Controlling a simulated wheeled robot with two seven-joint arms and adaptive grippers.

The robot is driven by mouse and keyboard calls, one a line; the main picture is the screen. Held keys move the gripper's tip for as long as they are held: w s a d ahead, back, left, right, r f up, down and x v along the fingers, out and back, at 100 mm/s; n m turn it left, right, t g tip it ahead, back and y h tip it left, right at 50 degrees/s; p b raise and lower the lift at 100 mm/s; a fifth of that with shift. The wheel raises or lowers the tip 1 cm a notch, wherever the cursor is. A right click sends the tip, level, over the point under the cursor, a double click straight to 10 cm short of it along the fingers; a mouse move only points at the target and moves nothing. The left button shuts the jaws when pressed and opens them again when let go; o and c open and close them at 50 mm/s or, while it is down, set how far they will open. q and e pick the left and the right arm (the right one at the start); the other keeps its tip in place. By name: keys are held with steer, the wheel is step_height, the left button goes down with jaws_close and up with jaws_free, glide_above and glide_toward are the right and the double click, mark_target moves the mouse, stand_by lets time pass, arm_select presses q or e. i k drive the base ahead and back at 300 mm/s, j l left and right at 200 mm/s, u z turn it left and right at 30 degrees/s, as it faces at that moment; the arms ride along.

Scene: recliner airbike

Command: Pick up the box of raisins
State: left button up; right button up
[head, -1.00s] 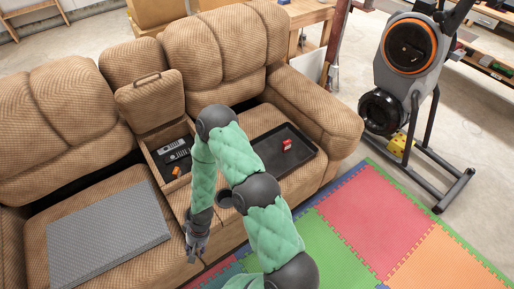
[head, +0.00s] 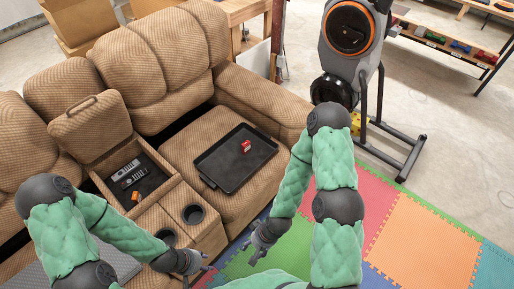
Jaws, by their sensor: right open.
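A small red box (head: 246,146), which looks like the box of raisins, sits on a black tray (head: 222,177) on the right sofa seat. My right gripper (head: 253,253) is open and empty, over the foam mat in front of the sofa, apart from the box and tray. My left gripper (head: 204,268) is in front of the sofa console, left of my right gripper. Its fingers are too small to tell whether they are open. Neither gripper touches the box, and the box is fully visible.
The brown sofa (head: 190,135) has an open console (head: 158,178) holding remotes (head: 126,169) and a small orange item (head: 136,197). Two cupholders sit in front. An exercise bike (head: 349,65) stands at the right back. The colored foam mat (head: 421,238) is clear at right.

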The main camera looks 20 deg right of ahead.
mark_target(246, 146)
steer(key=i+z, duration=0.1)
steer(key=z, duration=0.4)
steer(key=u, duration=0.8)
steer(key=i+l+u, duration=0.15)
steer(key=l+u, duration=0.75)
steer(key=l, duration=0.15)
